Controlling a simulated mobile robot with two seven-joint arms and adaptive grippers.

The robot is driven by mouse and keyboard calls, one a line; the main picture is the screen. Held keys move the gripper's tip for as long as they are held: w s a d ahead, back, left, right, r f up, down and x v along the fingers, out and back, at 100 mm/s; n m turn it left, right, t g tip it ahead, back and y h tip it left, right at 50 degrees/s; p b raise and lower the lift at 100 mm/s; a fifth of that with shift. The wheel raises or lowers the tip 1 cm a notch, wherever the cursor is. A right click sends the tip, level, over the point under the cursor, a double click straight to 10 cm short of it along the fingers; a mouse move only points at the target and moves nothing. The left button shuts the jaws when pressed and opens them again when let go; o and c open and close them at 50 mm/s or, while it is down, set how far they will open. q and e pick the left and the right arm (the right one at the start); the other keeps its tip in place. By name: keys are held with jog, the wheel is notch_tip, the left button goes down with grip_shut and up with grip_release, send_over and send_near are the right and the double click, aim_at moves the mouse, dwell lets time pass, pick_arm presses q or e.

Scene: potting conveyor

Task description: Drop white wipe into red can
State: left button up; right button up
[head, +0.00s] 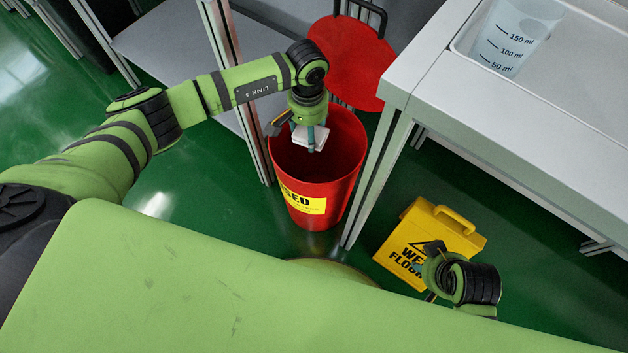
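The red can (313,211) stands upright on the green floor, with its round lid (352,60) tipped up behind it. My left gripper (306,138) points down over the can's open mouth. It is shut on the white wipe (318,135), which shows as a small white piece beside the fingers, above the can's inside. My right gripper (428,272) is low at the right, in front of the yellow sign and away from the can. Its fingers are partly hidden and too small to tell open from shut.
A yellow wet-floor sign (450,238) stands right of the can. A grey workbench (540,130) with a measuring beaker (512,40) rises at the right, its leg close to the can. A metal shelf frame (222,40) stands just left of the can.

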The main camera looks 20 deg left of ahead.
pick_arm(q)
jog(key=o, duration=1.2)
notch_tip(320, 180, up, 12)
jog(key=shift+r, duration=0.1)
jog(key=shift+s, duration=0.1)
